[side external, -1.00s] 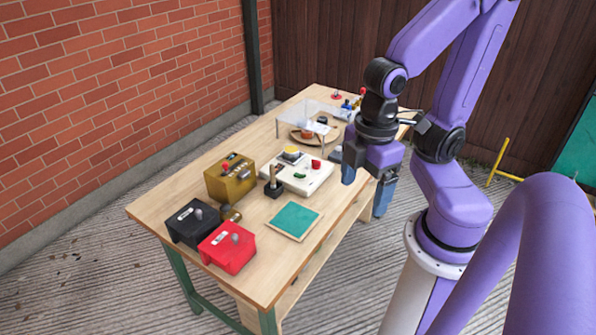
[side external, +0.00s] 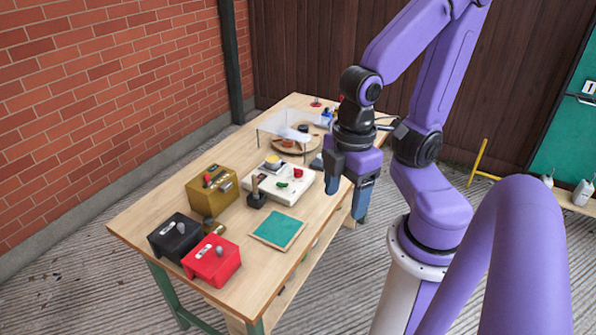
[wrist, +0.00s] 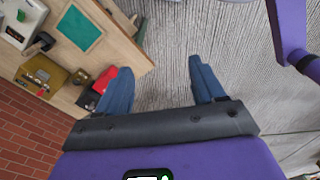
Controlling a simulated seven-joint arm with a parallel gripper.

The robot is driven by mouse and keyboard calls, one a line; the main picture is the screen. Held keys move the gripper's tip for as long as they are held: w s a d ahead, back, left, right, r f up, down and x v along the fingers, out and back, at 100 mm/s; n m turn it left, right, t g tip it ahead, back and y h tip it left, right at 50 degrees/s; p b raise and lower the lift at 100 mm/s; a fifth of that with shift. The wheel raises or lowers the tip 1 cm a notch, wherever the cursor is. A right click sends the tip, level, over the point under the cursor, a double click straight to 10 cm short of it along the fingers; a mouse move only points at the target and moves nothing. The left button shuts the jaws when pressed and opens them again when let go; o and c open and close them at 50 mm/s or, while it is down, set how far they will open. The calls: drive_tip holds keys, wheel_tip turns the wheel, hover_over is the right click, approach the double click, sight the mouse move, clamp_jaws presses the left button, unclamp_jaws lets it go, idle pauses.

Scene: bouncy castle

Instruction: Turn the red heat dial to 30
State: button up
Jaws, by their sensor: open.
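A red box (side external: 212,262) with a grey knob (side external: 219,251) and a small white label on top stands at the table's near left corner. It also shows in the wrist view (wrist: 105,77), partly hidden behind one finger. The knob's setting is too small to read. My gripper (side external: 346,192) is open and empty, pointing down by the table's right edge, well apart from the red box. In the wrist view my gripper (wrist: 160,72) has its two blue fingers spread, with grey ground between them.
A black box (side external: 174,237) with a similar knob stands left of the red box, with a brass-coloured box (side external: 212,191) behind. A teal pad (side external: 278,230), a black-based stick (side external: 257,198) and a white control board (side external: 284,183) lie nearer my gripper. A clear stand (side external: 292,130) is farther back.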

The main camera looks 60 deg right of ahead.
drive_tip(key=w+d+m+g, duration=0.1)
drive_tip(key=w+d+m, duration=0.1)
drive_tip(key=w+m, duration=0.7)
drive_tip(key=w+d+m+g, duration=0.15)
drive_tip(key=w+m, duration=0.25)
drive_tip(key=w, duration=0.9)
drive_tip(key=m+t+y, duration=0.1)
drive_tip(key=m+y, duration=0.2)
drive_tip(key=m, duration=1)
hover_over(298, 169)
drive_tip(key=w+a, duration=0.3)
drive_tip(key=a, duration=0.1)
wheel_tip(298, 169, down, 7)
drive_tip(key=s+d+f+m+t+y, duration=0.1)
drive_tip(key=d+f+m, duration=0.1)
drive_tip(key=d, duration=0.4)
drive_tip(key=s+d+f+m, duration=0.2)
drive_tip(key=d+m, duration=0.1)
drive_tip(key=d, duration=0.2)
drive_tip(key=x, duration=1.7)
drive_tip(key=shift+w+d+f, duration=0.1)
drive_tip(key=shift+w+f, duration=0.1)
drive_tip(key=shift+f, duration=0.05)
drive_tip(key=shift+n, duration=0.3)
drive_tip(key=c, duration=1.1)
